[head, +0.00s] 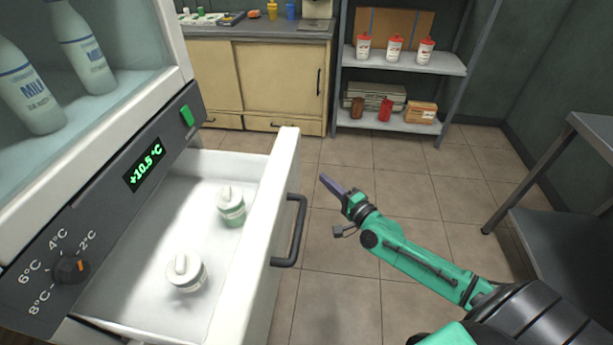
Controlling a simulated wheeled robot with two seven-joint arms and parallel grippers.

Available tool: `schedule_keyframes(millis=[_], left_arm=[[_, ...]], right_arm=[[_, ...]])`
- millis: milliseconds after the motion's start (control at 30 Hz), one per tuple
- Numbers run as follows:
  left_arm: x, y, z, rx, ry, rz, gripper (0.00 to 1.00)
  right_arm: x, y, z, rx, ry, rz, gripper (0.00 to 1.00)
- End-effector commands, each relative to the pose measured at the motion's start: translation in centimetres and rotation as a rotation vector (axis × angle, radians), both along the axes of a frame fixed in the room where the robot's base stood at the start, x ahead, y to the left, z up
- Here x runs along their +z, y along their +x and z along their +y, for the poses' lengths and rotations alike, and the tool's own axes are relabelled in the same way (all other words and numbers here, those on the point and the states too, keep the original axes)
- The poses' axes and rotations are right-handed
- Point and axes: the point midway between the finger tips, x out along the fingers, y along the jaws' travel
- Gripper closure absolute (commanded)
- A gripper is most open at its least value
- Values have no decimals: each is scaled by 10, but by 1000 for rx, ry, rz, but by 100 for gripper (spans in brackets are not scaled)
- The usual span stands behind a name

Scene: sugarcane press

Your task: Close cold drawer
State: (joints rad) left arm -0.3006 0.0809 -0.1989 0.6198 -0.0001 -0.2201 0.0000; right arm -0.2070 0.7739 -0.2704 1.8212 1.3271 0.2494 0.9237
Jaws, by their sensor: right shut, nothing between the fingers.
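The cold drawer (283,175) is a white drawer pulled out from below the fridge's dark control panel. Its dark handle (299,232) is on the front face. Two white lidded jars stand inside, one farther back (231,207) and one nearer (187,273). My right gripper (324,180) is shut and empty. It is to the right of the drawer's front, apart from the handle, and points toward the upper left. My left gripper is not in view.
The fridge panel (145,167) has a temperature display and a dial (70,269). Milk bottles (85,50) stand above. A shelf rack (405,60) and cabinets (265,80) are at the back. A metal table (570,245) is at right. The tiled floor between is clear.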

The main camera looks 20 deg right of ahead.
Motion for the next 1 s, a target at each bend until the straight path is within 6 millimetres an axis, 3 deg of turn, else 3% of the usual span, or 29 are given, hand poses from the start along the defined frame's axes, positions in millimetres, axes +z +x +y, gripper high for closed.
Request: schedule_keyframes(millis=[100,300,833,1000], left_arm=[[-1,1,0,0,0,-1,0],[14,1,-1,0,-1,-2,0],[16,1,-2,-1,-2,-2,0],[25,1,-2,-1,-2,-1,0]], right_arm=[[1,27,6,0,2,-4,100],[2,42,34,0,2,0,100],[0,44,41,0,0,1,100],[2,40,53,0,2,1,100]])
